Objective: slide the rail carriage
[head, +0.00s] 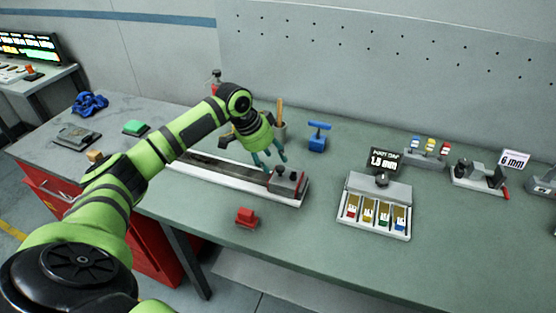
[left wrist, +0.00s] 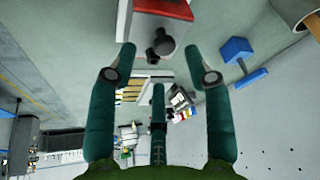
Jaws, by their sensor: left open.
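The rail (head: 222,180) is a long pale bar with a dark channel, lying on the green worktop. The rail carriage (head: 287,183), a grey and red block with a dark knob on top, sits at the rail's right end. My left gripper (head: 270,160) is open just above and left of the carriage, its teal fingers pointing down and empty. In the left wrist view the carriage (left wrist: 166,12) and its black knob (left wrist: 160,45) show beyond the open fingers (left wrist: 160,62), the knob between the two outer fingertips. Contact cannot be seen. My right gripper is out of view.
A red block (head: 246,217) lies in front of the rail. A blue T-handled piece (head: 318,137) and a cup with a stick (head: 280,131) stand behind it. A label magazine (head: 376,206) with several coloured slots stands to the right. The worktop between rail and magazine is clear.

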